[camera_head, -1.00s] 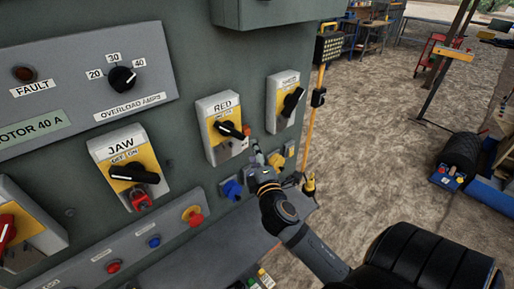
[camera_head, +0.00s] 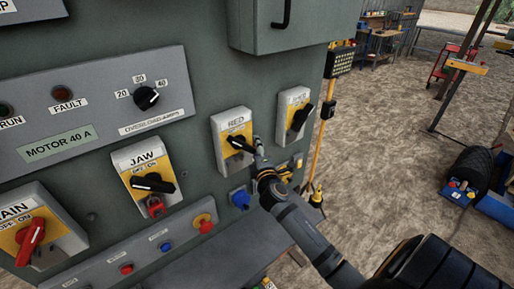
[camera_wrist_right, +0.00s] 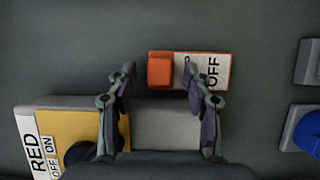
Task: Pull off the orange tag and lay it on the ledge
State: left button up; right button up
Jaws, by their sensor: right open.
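The orange tag (camera_wrist_right: 160,70), with a white face lettered OFF, shows in the right wrist view beside the RED switch box (camera_wrist_right: 70,140). My right gripper (camera_wrist_right: 158,85) is open, its two fingers apart, with the tag's orange block between them in the picture. The right finger covers part of the white face; I cannot tell whether it touches. In the head view my right gripper (camera_head: 259,147) is at the right edge of the RED switch box (camera_head: 228,125) and hides the tag. The grey ledge (camera_head: 245,232) runs below the panel. My left gripper is out of view.
The JAW switch (camera_head: 143,160) and red-handled MAIN switch (camera_head: 40,230) are to the left, another switch (camera_head: 293,108) to the right. A blue socket (camera_head: 240,197) and push buttons (camera_head: 127,269) are below. Open ground lies right of the panel.

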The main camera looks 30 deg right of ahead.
grip_shut()
jog(key=shift+s+f, duration=0.1)
jog(key=shift+s, duration=0.05)
jog(key=s, duration=0.5)
jog(key=shift+d, duration=0.2)
dwell(0.6)
